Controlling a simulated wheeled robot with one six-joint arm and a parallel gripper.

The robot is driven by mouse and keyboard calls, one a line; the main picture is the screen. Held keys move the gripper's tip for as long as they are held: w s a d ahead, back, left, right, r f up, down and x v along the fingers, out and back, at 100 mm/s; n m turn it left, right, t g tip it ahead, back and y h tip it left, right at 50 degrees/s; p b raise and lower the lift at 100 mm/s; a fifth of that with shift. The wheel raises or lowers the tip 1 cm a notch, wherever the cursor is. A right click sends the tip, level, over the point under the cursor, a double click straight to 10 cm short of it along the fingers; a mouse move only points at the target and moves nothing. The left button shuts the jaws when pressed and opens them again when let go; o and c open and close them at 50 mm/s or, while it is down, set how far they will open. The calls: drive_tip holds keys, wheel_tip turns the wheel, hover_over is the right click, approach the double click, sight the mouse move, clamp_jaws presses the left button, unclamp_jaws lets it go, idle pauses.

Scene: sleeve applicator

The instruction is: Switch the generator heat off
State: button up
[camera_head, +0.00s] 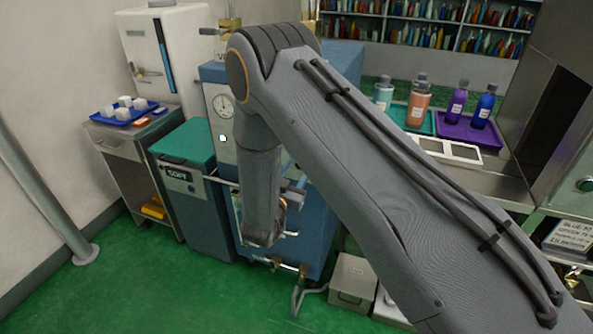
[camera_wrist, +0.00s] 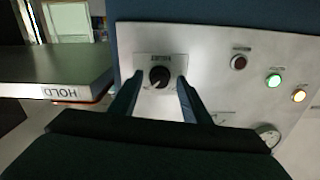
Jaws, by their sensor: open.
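In the wrist view a round black knob (camera_wrist: 159,77) with a pale pointer mark sits on a light metal panel (camera_wrist: 215,75), beside a small label too blurred to read. My gripper (camera_wrist: 159,79) is open, with one dark finger on each side of the knob. I cannot tell whether the fingers touch it. A blue cabinet with a dial gauge (camera_head: 223,106) stands behind my arm in the head view. My arm hides much of its front, including the knob.
The panel also carries a dark red lamp (camera_wrist: 238,62), a lit green lamp (camera_wrist: 274,80) and a lit amber lamp (camera_wrist: 299,95). A shelf edge labelled HOLD (camera_wrist: 60,92) juts in at left. A teal-lidded bin (camera_head: 184,143) stands left of the cabinet.

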drive_tip(key=c, duration=1)
drive_tip(key=shift+c, duration=0.2)
drive_tip(key=shift+n, duration=0.4)
drive_tip(key=shift+n+p, duration=0.45)
drive_tip(key=shift+n, duration=8.05)
drive_tip(key=o, duration=1)
